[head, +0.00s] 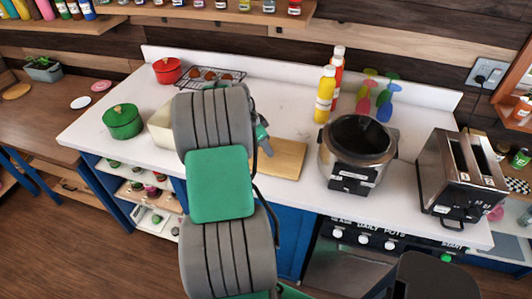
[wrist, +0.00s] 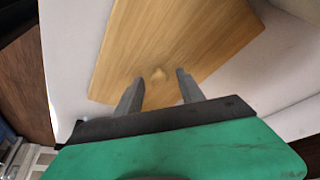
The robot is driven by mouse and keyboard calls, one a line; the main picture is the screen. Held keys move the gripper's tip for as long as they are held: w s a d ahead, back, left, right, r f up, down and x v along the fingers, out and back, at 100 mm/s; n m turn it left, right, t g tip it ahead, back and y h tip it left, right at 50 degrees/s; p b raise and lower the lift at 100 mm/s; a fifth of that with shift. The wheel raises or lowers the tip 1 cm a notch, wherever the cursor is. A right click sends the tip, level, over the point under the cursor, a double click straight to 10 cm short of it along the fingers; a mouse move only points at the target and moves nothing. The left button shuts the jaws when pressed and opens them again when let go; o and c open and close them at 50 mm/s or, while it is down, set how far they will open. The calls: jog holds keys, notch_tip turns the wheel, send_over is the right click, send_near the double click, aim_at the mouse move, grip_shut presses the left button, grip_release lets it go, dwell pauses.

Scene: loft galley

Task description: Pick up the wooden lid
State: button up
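No contact shows. In the head view my arm hides most of the gripper.
A large pot (head: 357,155) stands right of the lid, with a toaster (head: 462,175) beyond. Yellow bottle (head: 325,95) and colored utensils stand behind. A cream box (head: 160,127) and green pot (head: 123,121) are left. Counter behind the lid is clear.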

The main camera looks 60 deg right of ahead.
grip_shut()
jog(key=shift+r, duration=0.15)
dwell(0.6)
